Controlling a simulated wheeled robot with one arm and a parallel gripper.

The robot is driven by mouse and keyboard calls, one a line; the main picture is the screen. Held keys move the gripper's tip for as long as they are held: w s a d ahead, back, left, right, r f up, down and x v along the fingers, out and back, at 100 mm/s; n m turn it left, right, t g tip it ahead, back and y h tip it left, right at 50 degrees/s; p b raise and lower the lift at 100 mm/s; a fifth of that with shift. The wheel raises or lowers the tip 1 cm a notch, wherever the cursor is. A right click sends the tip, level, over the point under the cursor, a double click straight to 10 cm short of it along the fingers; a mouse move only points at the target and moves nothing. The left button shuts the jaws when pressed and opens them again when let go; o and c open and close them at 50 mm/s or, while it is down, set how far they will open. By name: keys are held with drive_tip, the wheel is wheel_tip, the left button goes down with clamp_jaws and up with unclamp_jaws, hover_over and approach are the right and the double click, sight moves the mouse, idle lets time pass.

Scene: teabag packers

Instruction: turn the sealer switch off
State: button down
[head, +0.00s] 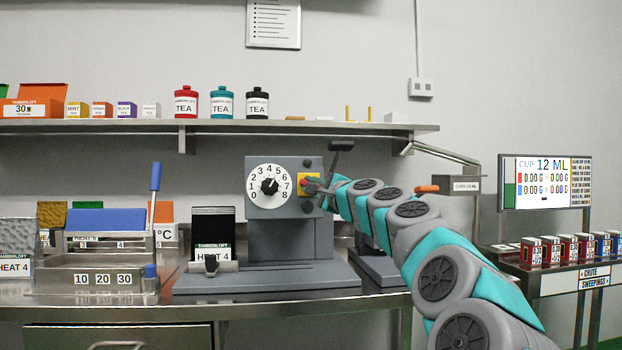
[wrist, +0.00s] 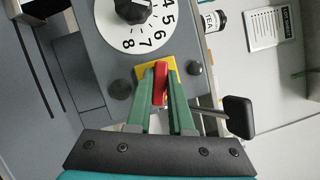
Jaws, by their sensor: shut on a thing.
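The sealer (head: 265,232) is a grey machine on the bench with a white numbered dial (head: 258,193). Its switch is a red lever on a yellow plate (head: 312,194), right of the dial. In the wrist view the red switch (wrist: 160,85) lies between the green fingers of my gripper (wrist: 161,90), which is shut on it. The yellow plate (wrist: 143,70) shows around the fingertips. In the head view my gripper (head: 313,187) reaches the plate from the right and partly covers the switch.
A black knob on an arm (head: 341,146) sticks out at the sealer's upper right. Round grey knobs (wrist: 194,68) flank the switch plate. A shelf (head: 220,126) with tea tins runs above. A blue-handled device (head: 155,178) stands left, and a screen (head: 545,183) stands right.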

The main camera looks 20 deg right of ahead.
drive_tip(key=shift+n+g, duration=0.8)
drive_tip(key=shift+n, duration=1.2)
drive_tip(key=c, duration=0.8)
unclamp_jaws()
drive_tip(key=shift+s, duration=0.2)
drive_tip(key=s+d+b, duration=0.1)
drive_tip(key=s, duration=0.6)
drive_tip(key=shift+s, duration=0.2)
